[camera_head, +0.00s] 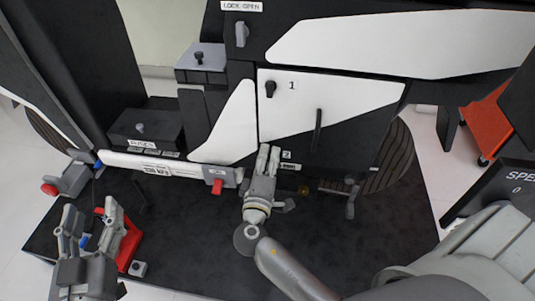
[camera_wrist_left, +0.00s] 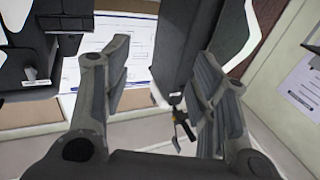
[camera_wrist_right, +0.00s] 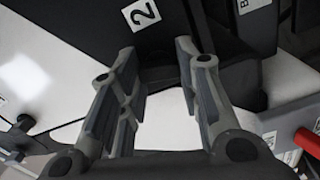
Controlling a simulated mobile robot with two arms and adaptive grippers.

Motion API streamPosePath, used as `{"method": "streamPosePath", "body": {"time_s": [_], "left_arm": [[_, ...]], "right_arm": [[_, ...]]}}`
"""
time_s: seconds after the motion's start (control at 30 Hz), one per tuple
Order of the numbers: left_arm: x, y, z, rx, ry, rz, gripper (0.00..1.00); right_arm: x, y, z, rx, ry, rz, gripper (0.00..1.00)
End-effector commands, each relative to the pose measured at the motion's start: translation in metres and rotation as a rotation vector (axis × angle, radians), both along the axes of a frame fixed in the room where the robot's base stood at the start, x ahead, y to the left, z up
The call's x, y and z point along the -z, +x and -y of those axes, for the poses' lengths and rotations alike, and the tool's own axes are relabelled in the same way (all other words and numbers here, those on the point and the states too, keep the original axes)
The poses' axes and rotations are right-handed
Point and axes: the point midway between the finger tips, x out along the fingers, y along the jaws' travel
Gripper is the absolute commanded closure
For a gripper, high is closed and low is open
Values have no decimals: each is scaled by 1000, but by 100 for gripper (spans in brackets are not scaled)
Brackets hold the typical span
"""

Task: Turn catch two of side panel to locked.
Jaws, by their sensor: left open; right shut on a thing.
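The side panel (camera_head: 350,95) is white above and black below, with a dark handle (camera_head: 317,130). Catch one (camera_head: 270,88) is a dark knob beside a label "1" at its upper left. My left gripper (camera_head: 92,222) is open and empty at the lower left, away from the panel.
A grey latch (camera_head: 241,34) sits under a "LOCK OPEN" label at the top. A white bar (camera_head: 150,164) with a red-tipped part (camera_head: 217,186) runs left of my right gripper. A red object (camera_head: 129,243) stands beside my left gripper. The dark floor plate (camera_head: 380,235) is clear at right.

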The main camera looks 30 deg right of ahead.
Motion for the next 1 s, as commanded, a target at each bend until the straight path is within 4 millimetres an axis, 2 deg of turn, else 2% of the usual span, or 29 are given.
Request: {"method": "streamPosePath", "body": {"time_s": [0.2,0.4,0.6,1.0], "left_arm": [[42,-7,-8,-15,59,-233,46],[69,-17,-15,-24,94,-374,46],[82,-23,-18,-28,111,-445,46],[86,-25,-19,-29,116,-465,46]], "right_arm": [[-1,0,-1,-2,-95,-73,92],[0,0,-1,-2,-153,-116,92],[1,0,-1,-2,-182,-138,92],[1,0,-1,-2,-191,-144,92]]}}
